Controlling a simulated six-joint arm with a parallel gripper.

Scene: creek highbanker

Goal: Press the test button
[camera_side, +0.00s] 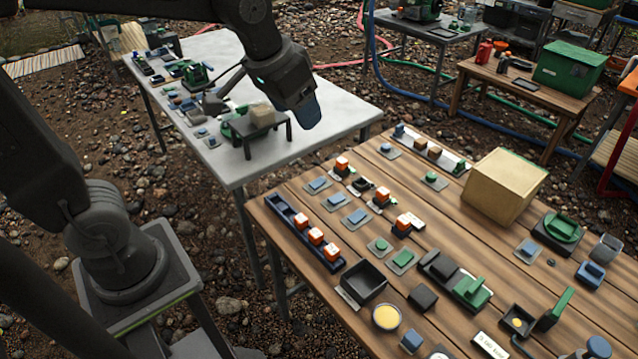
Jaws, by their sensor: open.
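My gripper (306,115) hangs at the end of my arm, high over the gap between the grey metal table and the wooden table. It touches nothing, and no object shows in it. I cannot tell for sure which part is the test button. On the wooden table, a small round green button (380,245) sits on a pale plate. A larger round green piece (562,228) sits on a dark base at the right. A round yellow disc (386,317) lies near the front. The labels are too small to read.
The wooden table (335,285) also holds a rack (290,215) with orange-topped blocks, a tan box (504,185), a black open tray (363,281) and a raised green lever (556,305). The metal table (340,105) carries a small dark stand (255,130). Rocky ground and hoses lie beyond.

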